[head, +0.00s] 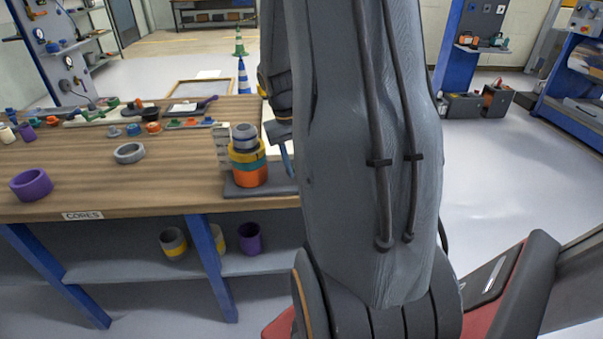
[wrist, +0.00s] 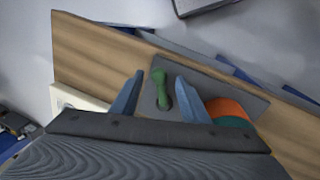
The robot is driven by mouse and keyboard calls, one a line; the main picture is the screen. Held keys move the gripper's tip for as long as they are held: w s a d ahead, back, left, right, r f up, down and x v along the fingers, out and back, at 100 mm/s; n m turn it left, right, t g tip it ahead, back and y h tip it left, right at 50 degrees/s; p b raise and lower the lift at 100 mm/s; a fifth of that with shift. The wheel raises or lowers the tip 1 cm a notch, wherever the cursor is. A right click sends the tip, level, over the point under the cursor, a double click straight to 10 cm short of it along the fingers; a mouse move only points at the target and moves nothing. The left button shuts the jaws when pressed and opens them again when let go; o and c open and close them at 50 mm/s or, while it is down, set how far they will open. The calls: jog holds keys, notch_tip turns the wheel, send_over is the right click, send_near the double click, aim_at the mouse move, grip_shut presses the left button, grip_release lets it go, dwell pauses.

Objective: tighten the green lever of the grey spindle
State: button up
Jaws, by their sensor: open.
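The green lever (wrist: 160,88) shows in the wrist view, standing out over a dark grey base plate (wrist: 240,92) near the table edge. My gripper (wrist: 159,76) is open, with one blue finger on each side of the lever. I see a gap on both sides; whether the fingers are at the lever's height I cannot tell. In the head view a stack of orange, teal, yellow and grey rings (head: 248,158) stands on the base plate (head: 236,190). My arm hides the lever and most of the gripper there. The grey spindle itself is not clearly visible.
The orange ring (wrist: 228,108) is close to the right finger in the wrist view. The wooden table (head: 100,185) also bears a purple ring (head: 31,184), a grey ring (head: 129,153) and several small parts. Cups stand on the shelf (head: 115,265) below.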

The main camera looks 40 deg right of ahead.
jog(key=shift+w+a+r, duration=0.1)
jog(key=shift+a+r, duration=0.1)
jog(key=shift+r, duration=0.85)
jog(key=shift+w+a+r, duration=0.1)
jog(key=shift+a+r, duration=0.05)
jog(key=shift+r, duration=0.85)
jog(key=s+a+f+n+y, duration=0.1)
jog(key=s+a+n, duration=0.1)
jog(key=a, duration=1.1)
jog(key=s+a+f+n+t+y, duration=0.1)
jog(key=s+a+n, duration=0.2)
jog(key=a, duration=1.1)
jog(key=s, duration=0.2)
jog(key=shift+s+a, duration=0.25)
jog(key=shift+s, duration=0.05)
